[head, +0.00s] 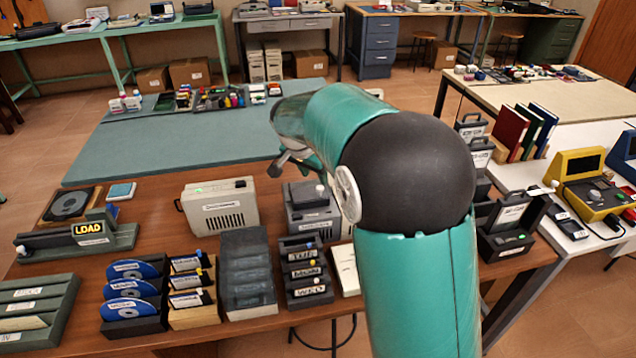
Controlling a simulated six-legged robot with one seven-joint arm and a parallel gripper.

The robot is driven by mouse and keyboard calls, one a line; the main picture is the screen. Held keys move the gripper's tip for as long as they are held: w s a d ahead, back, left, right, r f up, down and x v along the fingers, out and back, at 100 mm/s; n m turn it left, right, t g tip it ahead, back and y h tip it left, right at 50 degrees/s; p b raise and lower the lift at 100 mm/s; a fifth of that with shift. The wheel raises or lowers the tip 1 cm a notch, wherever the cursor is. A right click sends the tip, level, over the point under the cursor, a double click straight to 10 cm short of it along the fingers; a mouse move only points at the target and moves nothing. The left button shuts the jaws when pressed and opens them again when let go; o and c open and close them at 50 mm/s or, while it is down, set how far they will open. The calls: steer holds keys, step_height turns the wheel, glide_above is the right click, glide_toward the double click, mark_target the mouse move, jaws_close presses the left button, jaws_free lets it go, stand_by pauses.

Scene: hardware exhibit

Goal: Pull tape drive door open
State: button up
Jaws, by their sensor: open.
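The labels are too small to read, so I cannot tell which one is the tape drive. My gripper (287,166) is partly hidden by my arm. It is open, above and behind the grey unit in the picture, and touches nothing that I can see.
In front stand disc holders (134,290), a rack labelled TUE, MON and WED (306,272), and a grey stepped stack (247,272). A LOAD device (78,239) is at left. Behind lies a mostly bare green mat (190,140). Dark boxes (510,222) stand right of my arm.

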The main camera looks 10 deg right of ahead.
mark_target(319, 187)
steer(key=x, duration=0.5)
steer(key=shift+w+f, duration=0.1)
steer(key=shift+f, duration=0.15)
jaws_close()
